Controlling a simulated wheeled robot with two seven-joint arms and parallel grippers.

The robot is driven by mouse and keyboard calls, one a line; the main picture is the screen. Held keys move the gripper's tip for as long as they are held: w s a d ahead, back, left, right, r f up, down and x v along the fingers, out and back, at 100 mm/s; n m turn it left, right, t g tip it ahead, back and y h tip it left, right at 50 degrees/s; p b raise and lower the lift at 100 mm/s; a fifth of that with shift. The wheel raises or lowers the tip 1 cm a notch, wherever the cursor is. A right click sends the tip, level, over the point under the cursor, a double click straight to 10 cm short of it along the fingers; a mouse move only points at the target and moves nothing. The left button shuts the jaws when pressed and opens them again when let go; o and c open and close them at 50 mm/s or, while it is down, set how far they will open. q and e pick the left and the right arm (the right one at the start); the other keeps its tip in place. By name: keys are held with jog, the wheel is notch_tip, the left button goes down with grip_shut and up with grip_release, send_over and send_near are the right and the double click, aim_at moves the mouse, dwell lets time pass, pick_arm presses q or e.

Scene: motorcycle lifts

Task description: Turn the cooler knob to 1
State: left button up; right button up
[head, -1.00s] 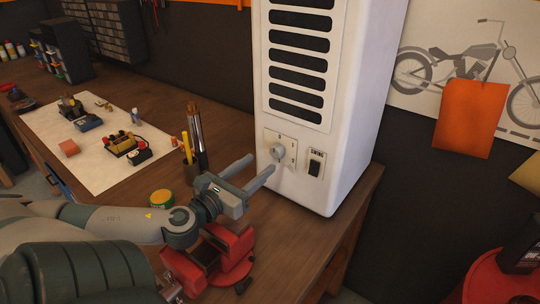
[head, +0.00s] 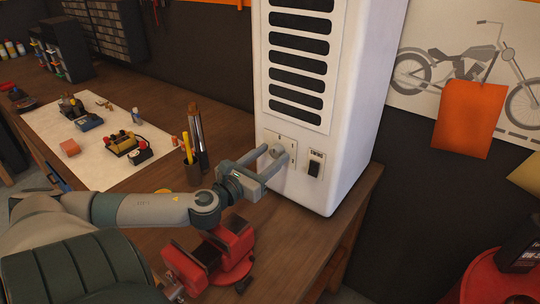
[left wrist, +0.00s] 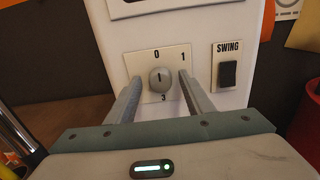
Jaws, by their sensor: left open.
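The white cooler (head: 345,100) stands on the workbench. Its round grey knob (left wrist: 160,79) sits on a pale dial plate with 0 at the top, 1 at the upper right and 3 at the bottom, and its dark mark looks roughly upright. The knob also shows in the head view (head: 277,150), partly behind the fingers. My left gripper (left wrist: 158,92) is open, with one finger on each side of the knob in the left wrist view. I cannot tell whether the fingers touch it. My right gripper is not in view.
A SWING switch (left wrist: 228,74) is right of the dial plate. A red vise (head: 215,258) stands on the bench below my left arm. A pen holder (head: 192,172) stands left of the gripper. Small parts lie on a pale mat (head: 85,165).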

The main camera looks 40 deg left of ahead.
pick_arm(q)
jog(key=shift+c, duration=0.6)
jog(key=c, duration=0.9)
